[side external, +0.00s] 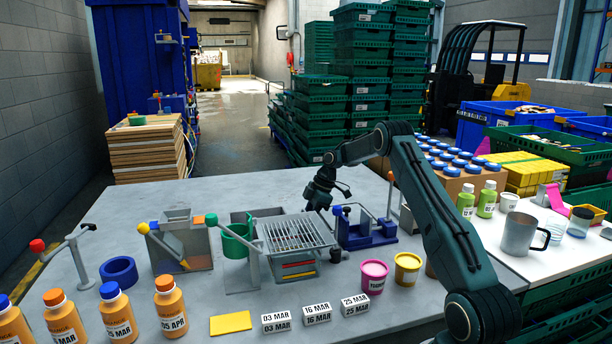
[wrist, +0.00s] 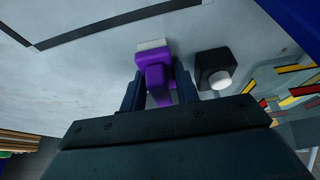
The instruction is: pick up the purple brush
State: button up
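The purple brush (wrist: 154,76) shows in the wrist view, with a pale strip along its far edge. Its handle points back toward my gripper (wrist: 161,88). The two dark fingers stand on either side of the handle. Whether they press on it or leave a small gap cannot be told. In the side external view my gripper (side external: 320,196) is low over the grey table (side external: 215,195), behind the wire-grid stand (side external: 297,236). The brush cannot be made out in that view.
A black block with a white knob (wrist: 216,72) sits just right of the brush in the wrist view. A blue fixture (side external: 366,232) stands right of my gripper, and a green cup (side external: 236,238) on a stand is to its left. Bottles line the front left.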

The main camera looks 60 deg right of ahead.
jog(key=shift+c, duration=1.2)
jog(key=shift+r, duration=0.2)
jog(key=shift+r, duration=4.85)
